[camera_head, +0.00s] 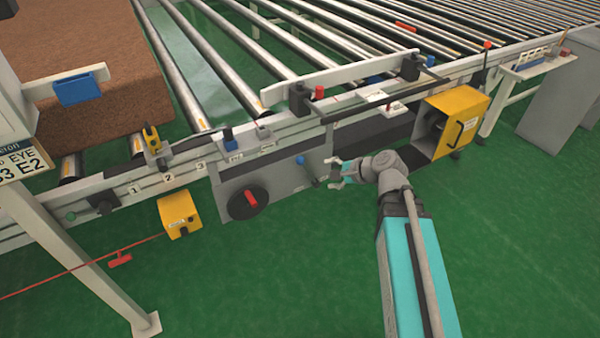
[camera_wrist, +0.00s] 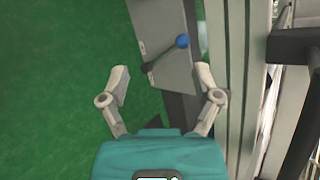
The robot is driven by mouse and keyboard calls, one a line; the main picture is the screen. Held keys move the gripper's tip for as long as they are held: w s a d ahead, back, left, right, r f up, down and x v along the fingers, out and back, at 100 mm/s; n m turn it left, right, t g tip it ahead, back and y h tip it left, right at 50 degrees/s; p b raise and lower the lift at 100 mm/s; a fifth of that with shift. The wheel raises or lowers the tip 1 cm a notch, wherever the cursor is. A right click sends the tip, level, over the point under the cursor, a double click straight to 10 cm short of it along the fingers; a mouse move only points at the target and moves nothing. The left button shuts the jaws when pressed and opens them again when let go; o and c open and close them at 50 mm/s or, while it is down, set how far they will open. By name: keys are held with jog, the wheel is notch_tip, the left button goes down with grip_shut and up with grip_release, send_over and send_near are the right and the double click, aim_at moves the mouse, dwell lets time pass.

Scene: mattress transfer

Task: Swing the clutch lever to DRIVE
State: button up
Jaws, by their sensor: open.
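The clutch lever (camera_head: 304,166) is a short dark rod with a blue ball knob on the right part of a grey control panel (camera_head: 229,184) at the conveyor's side. In the wrist view its blue knob (camera_wrist: 182,41) lies ahead of my gripper, between the lines of the two fingers, and its rod slants down-left from the knob. My gripper (camera_head: 333,173) is open and empty, just right of the lever and apart from it. The open fingers also show in the wrist view (camera_wrist: 168,85). Any DRIVE marking is too small to read.
A rotary switch with a red handle (camera_head: 251,198) sits left on the panel. An open yellow box (camera_head: 455,118) is right of my gripper. A dark bar (camera_head: 370,98) runs above it. A yellow box (camera_head: 180,215) hangs at the left by a red cord.

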aim_at(303, 163)
jog(key=w+f+m+t+y+b, duration=0.3)
jog(key=w+f+m+t+b, duration=0.3)
jog(key=b, duration=1.3)
notch_tip(303, 163, down, 4)
jog(key=m+t, duration=0.1)
jog(key=m, duration=0.6)
jog(key=shift+w+f, duration=0.15)
jog(key=shift+f, duration=0.05)
jog(key=shift+w+a, duration=0.1)
jog(key=x, duration=1.3)
jog(key=shift+w+a+r, duration=0.15)
jog(key=shift+a+r, duration=0.1)
jog(key=shift+a, duration=0.05)
grip_shut()
jog(key=shift+a+y, duration=0.15)
jog(key=shift+y, duration=0.15)
